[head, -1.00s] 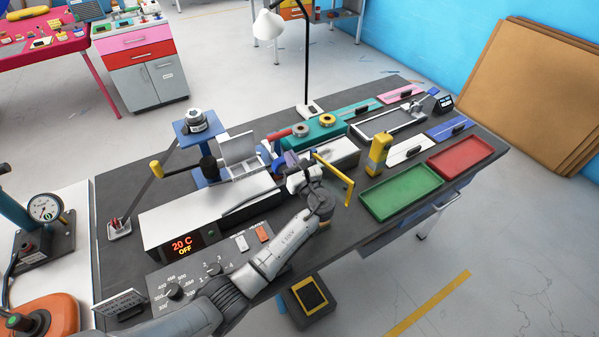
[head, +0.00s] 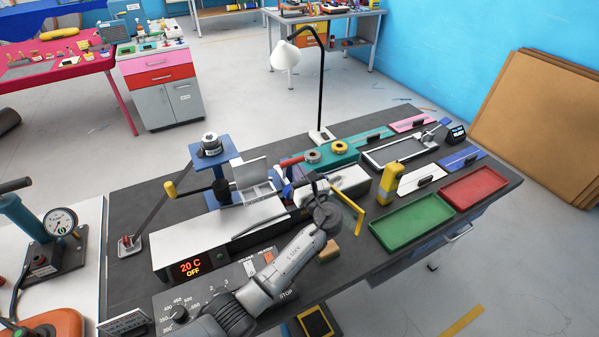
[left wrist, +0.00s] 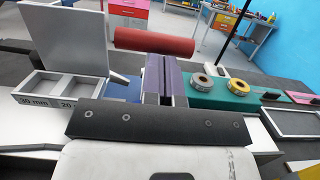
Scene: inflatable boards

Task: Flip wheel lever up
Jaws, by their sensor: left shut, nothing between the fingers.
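A red cylindrical grip (head: 291,160), which looks like the wheel lever's handle, lies roughly horizontal above the long white machine (head: 222,237). It also shows in the left wrist view (left wrist: 152,42). The wheel itself cannot be made out. My left gripper (head: 300,174) is over the machine, just on the near side of the red grip. In the left wrist view its purplish fingers (left wrist: 166,62) are closed together with nothing between them, their tips close below the grip. Whether they touch it cannot be told. My right gripper is not in view.
An open metal lid (head: 250,173) stands left of the gripper. A teal block with two rolls (head: 332,158) is behind right.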

